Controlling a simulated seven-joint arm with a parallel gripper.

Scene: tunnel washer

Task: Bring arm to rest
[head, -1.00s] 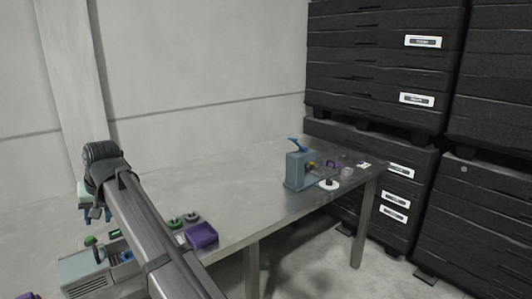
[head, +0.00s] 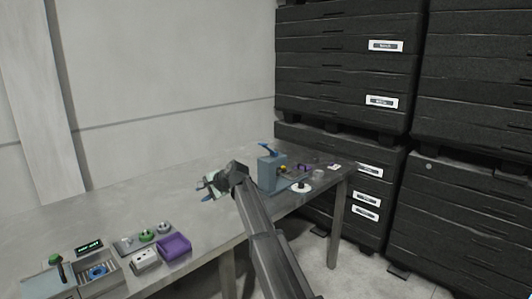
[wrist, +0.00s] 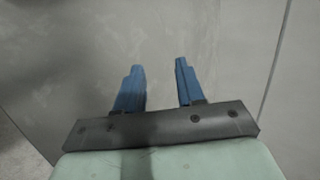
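My gripper (head: 207,188) is above the middle of the metal table (head: 130,203) in the head view, just left of a blue-grey device with a blue lever (head: 270,170). In the wrist view its two blue fingers (wrist: 155,88) are spread apart with nothing between them. Only a plain grey surface shows beyond the fingers there. My arm reaches up from the bottom of the head view and hides part of the table's front edge.
A purple tray (head: 174,246), a white block (head: 146,259), round green-topped parts (head: 147,235) and a grey box (head: 97,274) sit on the table's left part. A white disc (head: 301,187) lies beside the device. Black stacked crates (head: 340,80) stand behind at right.

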